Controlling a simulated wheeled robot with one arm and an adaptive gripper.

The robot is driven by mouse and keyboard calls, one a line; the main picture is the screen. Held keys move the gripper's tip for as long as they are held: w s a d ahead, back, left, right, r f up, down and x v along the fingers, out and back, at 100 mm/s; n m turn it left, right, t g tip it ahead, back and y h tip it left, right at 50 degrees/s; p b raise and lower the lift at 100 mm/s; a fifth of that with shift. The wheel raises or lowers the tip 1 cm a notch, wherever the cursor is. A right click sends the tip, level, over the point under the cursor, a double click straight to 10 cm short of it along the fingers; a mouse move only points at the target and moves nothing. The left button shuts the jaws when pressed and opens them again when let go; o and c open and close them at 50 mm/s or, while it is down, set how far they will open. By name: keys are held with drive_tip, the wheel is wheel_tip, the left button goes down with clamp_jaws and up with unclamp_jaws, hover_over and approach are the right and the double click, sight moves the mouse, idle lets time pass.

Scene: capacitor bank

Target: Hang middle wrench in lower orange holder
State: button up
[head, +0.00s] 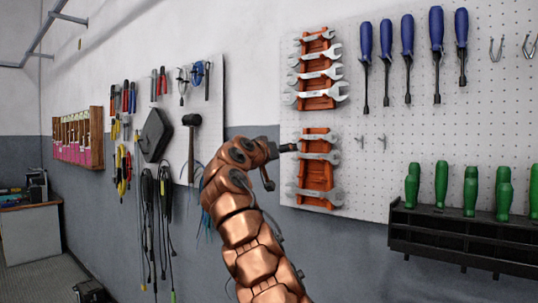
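The lower orange holder (318,176) is on the white pegboard, right of my gripper. Silver wrenches lie across its upper part, and another wrench (315,194) lies across its lower part. Bare orange shows between them. The upper orange holder (318,102) carries several silver wrenches, including one in its middle (320,73). I cannot tell which one is the task's middle wrench. My gripper (278,166) is just left of the lower holder, its dark fingers spread apart, with nothing visible between them. Its depth from the board is unclear.
Blue screwdrivers (407,50) hang at upper right. Green-handled tools (471,190) stand in a black rack (465,235) at lower right. A hammer (191,140) and cables hang on the left board. Small empty hooks (382,141) are right of the lower holder.

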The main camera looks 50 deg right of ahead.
drive_tip(key=a, duration=0.7)
drive_tip(key=shift+s, duration=0.45)
drive_tip(key=shift+f, duration=0.1)
drive_tip(key=s+a+f+n+g+y, duration=0.1)
drive_tip(key=s+a+f+n+y, duration=0.35)
drive_tip(key=a+f, duration=0.65)
drive_tip(key=s+a+f+n+y, duration=0.1)
drive_tip(key=s+a+f+y, duration=0.4)
drive_tip(key=s+a+f, duration=0.5)
drive_tip(key=s+a+f+n+g+y, duration=0.1)
drive_tip(key=s+a+f+n+y, duration=0.2)
drive_tip(key=a+f, duration=0.85)
drive_tip(key=s+a+f+n+g+y, duration=0.2)
drive_tip(key=s+a+f+n+y, duration=0.2)
drive_tip(key=s+a+f, duration=0.9)
wheel_tip(320, 180, down, 2)
drive_tip(key=shift+s+f+y, duration=0.15)
drive_tip(key=shift+s+y, duration=0.4)
drive_tip(key=shift+y, duration=0.1)
